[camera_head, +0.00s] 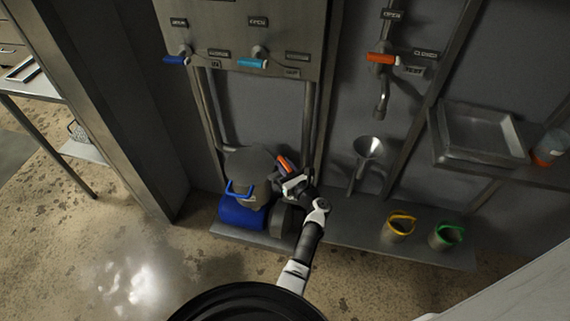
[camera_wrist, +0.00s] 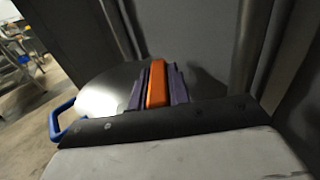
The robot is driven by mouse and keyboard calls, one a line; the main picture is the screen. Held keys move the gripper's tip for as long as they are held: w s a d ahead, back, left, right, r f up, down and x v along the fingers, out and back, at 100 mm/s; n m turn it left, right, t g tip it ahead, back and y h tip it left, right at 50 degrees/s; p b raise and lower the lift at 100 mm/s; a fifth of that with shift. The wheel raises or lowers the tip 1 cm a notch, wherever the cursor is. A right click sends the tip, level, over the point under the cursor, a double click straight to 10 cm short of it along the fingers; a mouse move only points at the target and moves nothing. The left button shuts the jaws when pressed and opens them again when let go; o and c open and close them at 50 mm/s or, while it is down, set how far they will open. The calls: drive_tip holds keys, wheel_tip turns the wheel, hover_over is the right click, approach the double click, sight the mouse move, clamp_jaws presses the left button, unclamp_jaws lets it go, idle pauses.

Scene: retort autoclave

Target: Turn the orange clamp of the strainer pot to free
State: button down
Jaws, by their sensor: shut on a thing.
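The strainer pot (camera_head: 250,170) stands low on the shelf against the wall, with a grey round lid and a blue handle at its left. Its orange clamp (camera_head: 284,164) sticks up at the right side of the lid. My gripper (camera_head: 290,178) is at the clamp. In the wrist view the orange clamp (camera_wrist: 156,84) stands between the dark finger pads of my gripper (camera_wrist: 156,88), which is shut on it. The grey lid (camera_wrist: 105,92) lies behind and to the left, and the blue handle (camera_wrist: 61,122) is at the left. The clamp's lower part is hidden.
A blue motor-like body (camera_head: 240,214) sits below the pot. A panel with a blue lever (camera_head: 175,60) and a light-blue lever (camera_head: 252,63) is above. An orange valve lever (camera_head: 382,58), a funnel (camera_head: 369,148), and yellow (camera_head: 399,227) and green-rimmed buckets (camera_head: 446,236) are to the right.

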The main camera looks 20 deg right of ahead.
sight(290, 167)
drive_tip(key=n+g+y+b, duration=0.1)
drive_tip(key=y, duration=0.1)
drive_tip(key=n+y+b, duration=0.2)
drive_tip(key=y, duration=0.1)
drive_tip(key=shift+d+f+g, duration=0.1)
drive_tip(key=shift+d+g, duration=0.1)
drive_tip(key=shift+g, duration=0.2)
drive_tip(key=n+g+y+b, duration=0.2)
drive_tip(key=y+b, duration=0.1)
drive_tip(key=shift+a+n, duration=0.1)
drive_tip(key=shift+n, duration=0.3)
drive_tip(key=shift+r+y, duration=0.2)
drive_tip(key=shift+y, duration=0.1)
drive_tip(key=c, duration=1.3)
unclamp_jaws()
drive_tip(key=shift+f, duration=0.1)
drive_tip(key=shift+b+v, duration=0.5)
drive_tip(key=shift+v, duration=3.2)
